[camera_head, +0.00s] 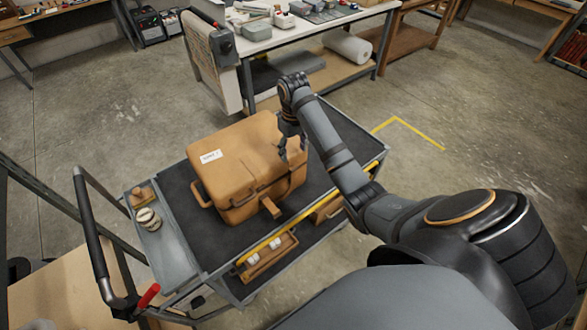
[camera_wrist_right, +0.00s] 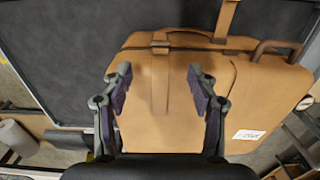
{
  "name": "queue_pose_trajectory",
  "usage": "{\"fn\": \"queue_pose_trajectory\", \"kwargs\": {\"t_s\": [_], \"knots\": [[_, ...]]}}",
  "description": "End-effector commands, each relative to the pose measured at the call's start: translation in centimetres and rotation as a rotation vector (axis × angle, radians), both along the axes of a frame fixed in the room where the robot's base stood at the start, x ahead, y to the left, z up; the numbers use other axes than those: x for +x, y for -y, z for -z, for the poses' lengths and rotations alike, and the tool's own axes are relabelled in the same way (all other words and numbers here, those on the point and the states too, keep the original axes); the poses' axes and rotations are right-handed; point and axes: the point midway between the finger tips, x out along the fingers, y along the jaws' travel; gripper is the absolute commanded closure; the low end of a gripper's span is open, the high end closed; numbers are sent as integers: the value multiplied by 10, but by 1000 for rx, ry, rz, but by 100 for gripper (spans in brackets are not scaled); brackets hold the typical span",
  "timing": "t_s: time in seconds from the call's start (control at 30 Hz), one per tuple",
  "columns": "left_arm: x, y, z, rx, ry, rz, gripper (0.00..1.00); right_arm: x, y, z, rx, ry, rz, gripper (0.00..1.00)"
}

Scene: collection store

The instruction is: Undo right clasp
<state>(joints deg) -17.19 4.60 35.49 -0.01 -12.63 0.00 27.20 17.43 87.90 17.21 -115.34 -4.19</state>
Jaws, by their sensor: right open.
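A tan leather case (camera_head: 235,155) with a white label lies on the dark-matted top of a grey cart (camera_head: 175,240). It also fills the middle of the right wrist view (camera_wrist_right: 255,95). The right clasp strap (camera_wrist_right: 160,75) runs over the lid edge, between and beyond my right fingers in that view. Another strap (camera_head: 270,207) sticks out from the front, left of the gripper in the head view. My left gripper is not in view.
A small jar (camera_head: 147,218) stands on the cart's left end, beside a black push handle (camera_head: 92,240). A lower shelf holds a wooden tray (camera_head: 268,257). A workbench (camera_head: 275,38) with boxes stands behind. The floor at the right has a yellow line (camera_head: 415,130).

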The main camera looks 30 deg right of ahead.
Motion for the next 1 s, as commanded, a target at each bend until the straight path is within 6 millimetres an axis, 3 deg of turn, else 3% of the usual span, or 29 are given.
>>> {"fn": "queue_pose_trajectory", "kwargs": {"t_s": [0.17,0.4,0.53,0.7,1.0], "knots": [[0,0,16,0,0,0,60,0,0,17,-1,0,0,41],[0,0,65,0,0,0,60,0,0,66,-1,2,0,41],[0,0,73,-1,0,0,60,-1,-1,87,-1,0,0,41],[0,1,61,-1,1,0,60,-1,0,100,-1,0,1,41],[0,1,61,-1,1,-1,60,-1,0,105,-2,2,0,41]]}}
